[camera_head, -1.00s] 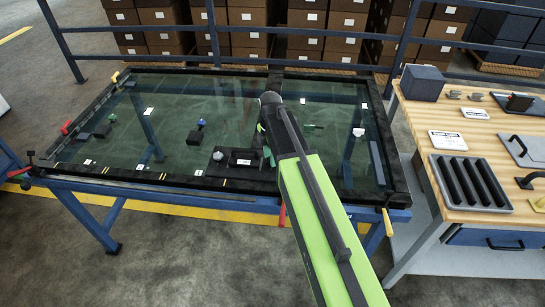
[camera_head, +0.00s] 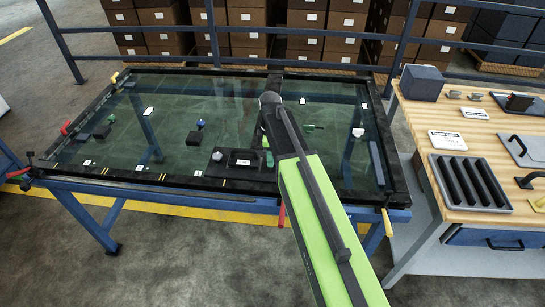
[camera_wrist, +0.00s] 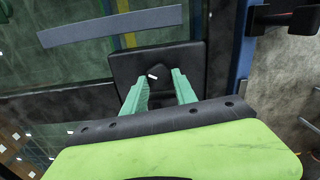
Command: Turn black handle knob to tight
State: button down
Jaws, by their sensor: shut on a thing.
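In the wrist view, my gripper (camera_wrist: 161,76) has its two green fingers on either side of a dark knob (camera_wrist: 158,87) and is shut on it. The knob has a small white mark and stands on a square black base plate (camera_wrist: 188,56). In the head view, my gripper (camera_head: 267,152) is over the front part of the glass-topped table, mostly hidden by my arm. The knob it holds cannot be made out there. The word for tight is not readable in either view.
A grey knob (camera_head: 217,156) and a black handle block lie just left of my gripper. Several small fittings sit on the glass table (camera_head: 180,110). A wooden workbench (camera_head: 470,110) with a ribbed tray (camera_head: 470,184) stands at right. A blue railing runs behind.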

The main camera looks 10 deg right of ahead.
jog(key=m, duration=0.4)
jog(key=shift+a+m, duration=0.15)
jog(key=shift+m, duration=0.15)
jog(key=m, duration=0.3)
jog(key=shift+m, duration=0.4)
jog(key=m, duration=0.7)
jog(key=shift+w+d, duration=0.1)
jog(key=shift+d, duration=0.15)
jog(key=m, duration=0.3)
jog(key=shift+d+m, duration=0.1)
jog(key=shift+m, duration=0.3)
jog(key=m, duration=0.3)
jog(key=shift+d+m, duration=0.1)
jog(key=shift+m, duration=0.2)
jog(key=m, duration=0.4)
jog(key=shift+d, duration=0.1)
jog(key=shift+d+m, duration=0.1)
jog(key=shift+m, duration=1.3)
jog(key=shift+s+m, duration=0.2)
jog(key=shift+m, duration=0.1)
